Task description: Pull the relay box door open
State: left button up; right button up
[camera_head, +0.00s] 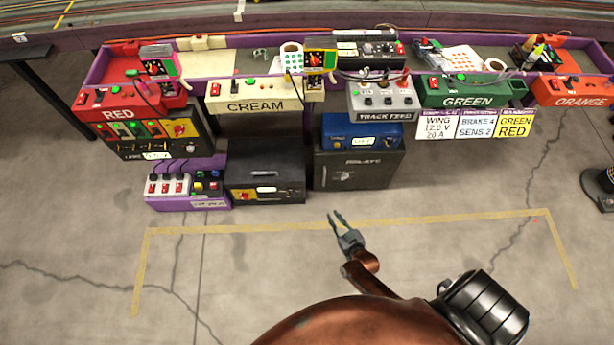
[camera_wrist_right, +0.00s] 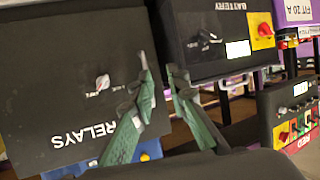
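The dark grey relay box (camera_head: 385,168), lettered RELAYS, stands on the floor under the bench, and its front door looks closed. A small light knob (camera_head: 344,176) sits on the left part of the door. In the right wrist view the door (camera_wrist_right: 50,95) fills the left side, tilted in the picture, and the knob (camera_wrist_right: 102,82) shows clear of the fingers. My right gripper (camera_head: 335,213) is open and empty, in front of and below the box in the head view. Its two fingers (camera_wrist_right: 160,68) stand apart in the wrist view. My left gripper is out of view.
A blue unit (camera_head: 345,132) rests on the relay box. A black battery box (camera_head: 265,180) stands close to its left, and a purple switch tray (camera_head: 190,202) is further left. Cards (camera_head: 475,125) hang to the right. The taped floor (camera_head: 230,270) in front is clear.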

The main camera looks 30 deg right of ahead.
jog(key=w+d+f+m+t+h+b, duration=0.1)
jog(key=w+d+t+h+b, duration=0.1)
jog(key=w+b, duration=0.35)
jog(key=m+t+h+b, duration=0.1)
jog(key=m+h+b, duration=0.1)
jog(key=b, duration=0.1)
send_near(324, 179)
jog(key=w+d+f, duration=0.1)
jog(key=w, duration=0.1)
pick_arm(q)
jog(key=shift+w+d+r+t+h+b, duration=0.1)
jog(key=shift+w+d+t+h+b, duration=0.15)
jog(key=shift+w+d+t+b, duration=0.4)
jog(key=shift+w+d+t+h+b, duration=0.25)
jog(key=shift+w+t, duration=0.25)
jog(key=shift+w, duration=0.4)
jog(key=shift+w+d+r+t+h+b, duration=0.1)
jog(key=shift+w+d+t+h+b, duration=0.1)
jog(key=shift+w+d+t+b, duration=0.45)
pick_arm(e)
jog(key=shift+x, duration=4.15)
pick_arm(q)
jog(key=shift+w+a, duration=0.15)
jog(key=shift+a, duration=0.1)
pick_arm(e)
jog(key=shift+r, duration=0.2)
jog(key=shift+c, duration=0.4)
grip_shut()
jog(key=shift+s, duration=0.1)
